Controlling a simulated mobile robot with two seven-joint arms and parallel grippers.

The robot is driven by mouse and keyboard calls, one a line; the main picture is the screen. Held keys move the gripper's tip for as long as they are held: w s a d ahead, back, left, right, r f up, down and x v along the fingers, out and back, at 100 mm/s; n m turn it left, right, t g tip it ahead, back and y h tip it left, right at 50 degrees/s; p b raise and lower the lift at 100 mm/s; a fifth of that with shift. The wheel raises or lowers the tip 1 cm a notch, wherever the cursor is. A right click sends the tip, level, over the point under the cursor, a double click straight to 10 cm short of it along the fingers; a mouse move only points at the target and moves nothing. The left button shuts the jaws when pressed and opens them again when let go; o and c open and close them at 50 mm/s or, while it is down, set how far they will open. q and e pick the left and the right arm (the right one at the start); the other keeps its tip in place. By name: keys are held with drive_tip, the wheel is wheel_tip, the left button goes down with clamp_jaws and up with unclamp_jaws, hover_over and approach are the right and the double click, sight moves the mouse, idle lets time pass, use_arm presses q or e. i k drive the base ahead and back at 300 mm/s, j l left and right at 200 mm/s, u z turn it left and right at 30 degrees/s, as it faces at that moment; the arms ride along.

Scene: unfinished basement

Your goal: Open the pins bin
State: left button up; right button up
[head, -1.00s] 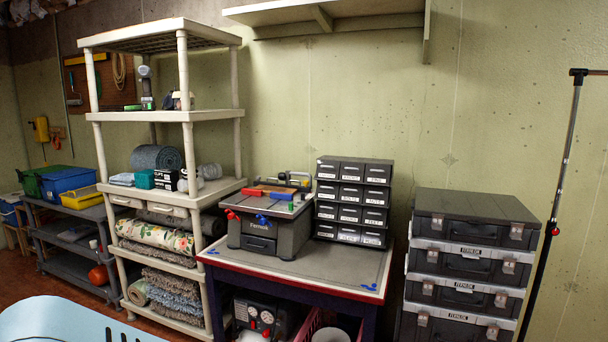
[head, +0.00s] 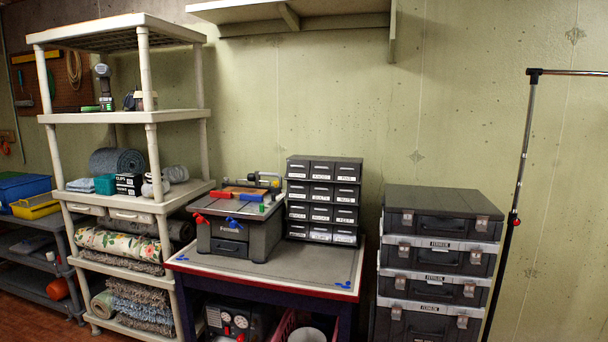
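A dark grey cabinet of small drawers (head: 323,200) stands upright at the back right of a workbench, close to the wall. It has several rows of bins, three across, each with a white label. The labels are too small to read with certainty, so I cannot tell surely which bin is the pins bin. The top right bin (head: 347,173) bears a short label. All the bins look closed. Neither of my grippers is in view.
The workbench (head: 310,271) has a clear front right top. A grey toolbox-like unit (head: 241,235) stands left of the drawers. Stacked black cases (head: 440,224) stand right of the bench, a loaded shelving unit (head: 179,116) left. A wall shelf (head: 300,24) hangs above.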

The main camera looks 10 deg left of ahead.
sight(343, 171)
drive_tip(key=i+l, duration=0.15)
drive_tip(key=i, duration=0.6)
drive_tip(key=i+l, duration=0.15)
drive_tip(key=i, duration=0.55)
drive_tip(key=i+l, duration=0.15)
drive_tip(key=i, duration=0.6)
